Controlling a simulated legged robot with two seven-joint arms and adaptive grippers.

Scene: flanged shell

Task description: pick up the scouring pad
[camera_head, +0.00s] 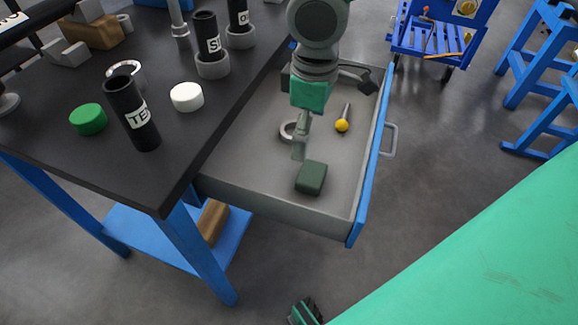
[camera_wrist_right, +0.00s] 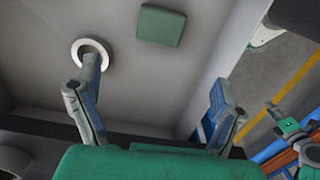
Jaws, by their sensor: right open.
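The scouring pad (camera_head: 311,178) is a dark green rounded block lying on the floor of the open grey drawer (camera_head: 240,184), near its front corner. It also shows at the top of the right wrist view (camera_wrist_right: 160,25). My right gripper (camera_head: 302,142) hangs over the drawer, beyond the pad in the head view. Its two fingers stand wide apart in the right wrist view (camera_wrist_right: 155,75), with nothing between them; the pad lies past the fingertips. One finger is hard to make out in the head view.
A pale ring (camera_head: 287,131) lies near one right finger, and a yellow-ended tool (camera_head: 342,125) lies beside it. A dark object is at the drawer's far end. The drawer walls surround the pad. The black tabletop (camera_head: 190,135) holds a black cylinder and caps.

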